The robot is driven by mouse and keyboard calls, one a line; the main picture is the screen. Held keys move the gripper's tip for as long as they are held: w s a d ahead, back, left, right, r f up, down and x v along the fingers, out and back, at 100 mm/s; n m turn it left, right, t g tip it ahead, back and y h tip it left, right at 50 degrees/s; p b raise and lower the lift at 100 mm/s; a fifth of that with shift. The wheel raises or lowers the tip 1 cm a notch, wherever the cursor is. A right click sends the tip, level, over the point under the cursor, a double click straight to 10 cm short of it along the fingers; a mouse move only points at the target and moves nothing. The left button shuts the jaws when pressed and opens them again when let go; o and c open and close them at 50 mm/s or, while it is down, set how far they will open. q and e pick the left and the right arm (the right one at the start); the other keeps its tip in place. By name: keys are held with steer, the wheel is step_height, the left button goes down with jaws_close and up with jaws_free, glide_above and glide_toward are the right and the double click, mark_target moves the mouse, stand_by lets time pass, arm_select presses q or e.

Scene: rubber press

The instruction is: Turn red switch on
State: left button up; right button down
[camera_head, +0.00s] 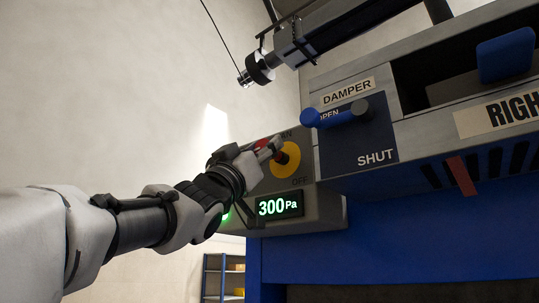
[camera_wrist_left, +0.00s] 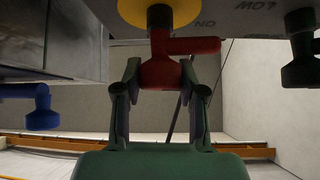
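The red switch (camera_wrist_left: 165,68) sits on a round yellow disc (camera_head: 285,160) on the grey control box, with ON above it and OFF below. In the head view only a little red shows beside my gripper, so the handle's angle is hard to read. My left gripper (camera_head: 268,150) is at the disc. In the left wrist view the two fingers of my left gripper (camera_wrist_left: 160,85) stand on either side of the red handle and appear to touch it. A side bar of the handle points right there. My right gripper is not in view.
A lit display reading 300 Pa (camera_head: 279,205) is below the switch. A blue damper handle (camera_head: 335,115) sticks out just to the right, near OPEN. A dark knob (camera_wrist_left: 300,65) is at the right in the wrist view. Open room lies left of the box.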

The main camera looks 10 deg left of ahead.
arm_select(q)
steer(key=shift+a+r+m+g+h+p, duration=0.15)
steer(key=shift+m+g+h+p, duration=0.2)
steer(key=shift+m+h, duration=0.45)
steer(key=shift+m+g+h, duration=0.4)
steer(key=shift+m+g, duration=0.05)
steer(key=shift+m, duration=0.25)
steer(key=o, duration=1.2)
steer(key=shift+c, duration=0.2)
